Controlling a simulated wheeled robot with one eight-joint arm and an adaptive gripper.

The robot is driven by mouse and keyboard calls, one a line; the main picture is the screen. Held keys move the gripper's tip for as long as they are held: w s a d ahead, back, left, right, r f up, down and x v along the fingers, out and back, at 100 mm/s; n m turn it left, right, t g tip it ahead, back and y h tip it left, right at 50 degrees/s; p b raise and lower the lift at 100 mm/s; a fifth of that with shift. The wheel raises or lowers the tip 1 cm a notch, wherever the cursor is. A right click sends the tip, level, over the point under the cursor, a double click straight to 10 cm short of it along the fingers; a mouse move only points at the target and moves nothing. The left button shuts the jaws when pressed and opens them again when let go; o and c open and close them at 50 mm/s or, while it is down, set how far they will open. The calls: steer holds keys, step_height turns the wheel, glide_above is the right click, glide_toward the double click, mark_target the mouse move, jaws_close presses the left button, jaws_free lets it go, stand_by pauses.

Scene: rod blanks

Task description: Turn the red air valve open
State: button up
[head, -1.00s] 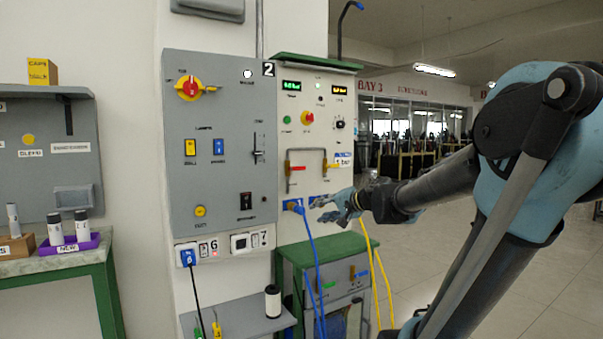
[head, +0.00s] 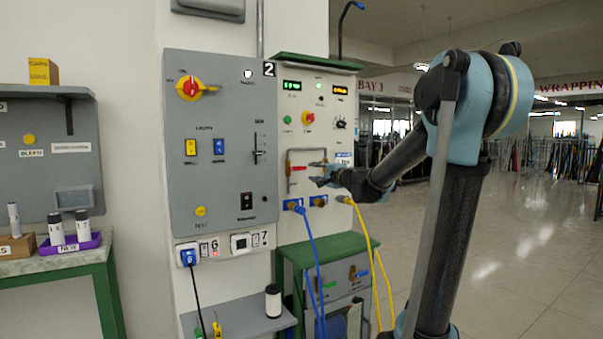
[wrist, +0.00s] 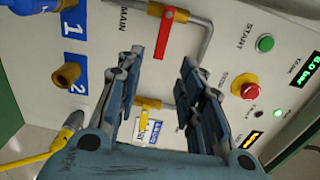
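The red air valve's lever (head: 298,168) sits on the left leg of a grey pipe loop on the light panel. In the wrist view the red lever (wrist: 166,36) shows by a MAIN label and lies crosswise to its pipe. My gripper (wrist: 162,60) is open, its fingers pointing at the panel. The red lever appears at and just beyond the fingertips, between their lines; I see no contact. In the head view my gripper (head: 314,173) is just right of the lever. A yellow lever (wrist: 148,103) shows between the fingers; my gripper hides it in the head view.
Brass ports are below the loop; port 2 (wrist: 68,74) is bare, and a blue hose (head: 312,250) and yellow hose (head: 372,250) are plugged in beside it. A red mushroom button (wrist: 244,86) and green START button (wrist: 265,43) are nearby. A grey switch cabinet (head: 221,140) stands left.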

mark_target(302, 169)
steer(key=x, duration=1.2)
steer(key=shift+w+a, duration=0.1)
steer(key=shift+a, duration=0.05)
jaws_close()
